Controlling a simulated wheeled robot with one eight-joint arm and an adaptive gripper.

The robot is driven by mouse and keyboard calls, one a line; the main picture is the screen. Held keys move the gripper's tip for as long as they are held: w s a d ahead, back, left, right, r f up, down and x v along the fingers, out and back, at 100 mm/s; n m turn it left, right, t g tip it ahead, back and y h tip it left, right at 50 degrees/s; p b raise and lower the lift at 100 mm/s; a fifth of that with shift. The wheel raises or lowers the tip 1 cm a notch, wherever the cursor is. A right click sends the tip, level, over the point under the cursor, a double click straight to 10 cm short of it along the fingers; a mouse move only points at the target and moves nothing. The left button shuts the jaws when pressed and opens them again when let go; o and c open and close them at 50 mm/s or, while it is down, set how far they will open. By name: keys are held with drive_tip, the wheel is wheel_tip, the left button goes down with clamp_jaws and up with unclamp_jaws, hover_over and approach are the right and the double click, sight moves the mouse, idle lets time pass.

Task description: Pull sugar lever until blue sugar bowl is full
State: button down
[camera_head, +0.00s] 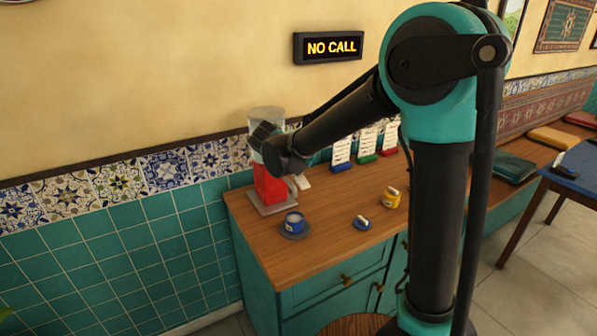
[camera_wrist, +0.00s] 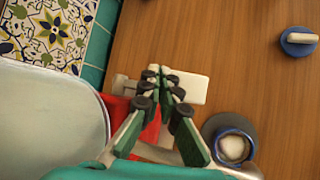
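The sugar dispenser stands on the wooden counter in the head view, with a red body (camera_head: 270,188) and a pale clear top (camera_head: 265,115). In the wrist view its red part (camera_wrist: 118,108) is partly hidden by my fingers. A white lever plate (camera_wrist: 190,86) shows beside and behind my fingertips. My gripper (camera_wrist: 160,72) has its fingertips close together at this plate; I see nothing clearly held between them. In the head view my gripper (camera_head: 268,148) is in front of the dispenser. The blue sugar bowl (camera_head: 294,222) stands on a dark saucer; white shows inside the bowl (camera_wrist: 232,149).
A blue lid with a white handle (camera_head: 362,222) lies right of the bowl. A yellow pot (camera_head: 391,197) stands farther right. Cards on blue, green and red stands (camera_head: 367,143) line the wall. A "NO CALL" sign (camera_head: 329,47) hangs above. The counter's front is clear.

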drive_tip(key=shift+r, duration=1.75)
drive_tip(key=shift+w+r, duration=0.1)
drive_tip(key=shift+w+a+r, duration=0.15)
drive_tip(key=shift+r, duration=2.25)
drive_tip(key=s+d+f+m+g, duration=0.1)
drive_tip(key=s+d+f+m, duration=0.4)
drive_tip(key=d, duration=0.4)
drive_tip(key=s+d+f+m+g, duration=0.2)
drive_tip(key=s+d+f+m, duration=0.3)
drive_tip(key=d, duration=0.4)
drive_tip(key=s+d+f+m+y, duration=0.1)
drive_tip(key=s+d+f+m, duration=0.3)
drive_tip(key=s, duration=0.4)
drive_tip(key=s+d+f+m+y, duration=0.2)
drive_tip(key=s+d+f+m, duration=0.2)
drive_tip(key=s+f+m, duration=0.2)
drive_tip(key=s+m, duration=0.2)
drive_tip(key=m, duration=0.1)
drive_tip(key=shift+s+f+g, duration=0.3)
drive_tip(key=shift+s+f, duration=0.05)
